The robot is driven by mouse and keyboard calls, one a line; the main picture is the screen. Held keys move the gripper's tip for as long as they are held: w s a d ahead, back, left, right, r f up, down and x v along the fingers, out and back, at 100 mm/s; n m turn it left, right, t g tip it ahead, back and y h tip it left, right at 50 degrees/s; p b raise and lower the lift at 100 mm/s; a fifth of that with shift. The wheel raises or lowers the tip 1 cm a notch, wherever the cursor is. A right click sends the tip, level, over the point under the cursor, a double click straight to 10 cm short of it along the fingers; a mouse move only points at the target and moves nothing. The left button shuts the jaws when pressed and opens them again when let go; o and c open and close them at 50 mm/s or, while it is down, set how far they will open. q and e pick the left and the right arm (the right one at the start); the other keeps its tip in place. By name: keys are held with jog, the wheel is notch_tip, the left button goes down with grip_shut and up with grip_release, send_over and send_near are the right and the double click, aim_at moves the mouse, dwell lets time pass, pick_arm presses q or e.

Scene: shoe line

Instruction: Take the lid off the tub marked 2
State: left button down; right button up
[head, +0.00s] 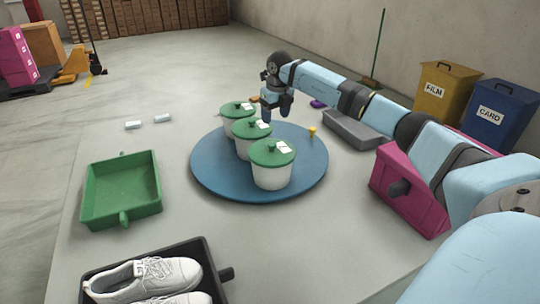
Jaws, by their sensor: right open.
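Three white tubs with green knobbed lids stand in a row on a round blue board (215,181): a near tub (272,178), a middle tub (243,150) and a far tub (229,123). Each lid carries a white tag, but the marks are too small to read, so I cannot tell which is tub 2. All three lids are on. My right gripper (277,115) is open and points down, just right of the far tub and behind the middle one. It appears empty. My left gripper is out of view.
A green tray (122,190) lies empty at left. A black tray (218,275) with white shoes (150,277) is at the front. A yellow knob (312,131) is on the board's far right.

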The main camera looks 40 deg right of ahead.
jog(key=b, duration=0.1)
send_over(272, 144)
jog(key=f, duration=0.4)
jog(key=s+f, duration=0.1)
jog(key=f, duration=0.1)
jog(key=shift+a+f, duration=0.15)
jog(key=shift+f, duration=0.2)
jog(key=shift+w+f, duration=0.15)
jog(key=shift+f, duration=0.55)
jog(key=f, duration=0.1)
jog(key=f+b, duration=0.1)
jog(key=f, duration=0.1)
jog(key=w+f+b, duration=0.1)
jog(key=shift+d+f, duration=0.25)
jog(key=shift+f, duration=0.1)
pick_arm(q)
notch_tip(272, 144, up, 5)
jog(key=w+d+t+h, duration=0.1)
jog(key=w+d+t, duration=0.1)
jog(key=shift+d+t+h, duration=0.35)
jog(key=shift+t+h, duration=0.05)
pick_arm(e)
jog(key=shift+r, duration=0.1)
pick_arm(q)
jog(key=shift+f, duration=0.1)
pick_arm(e)
jog(key=c, duration=1)
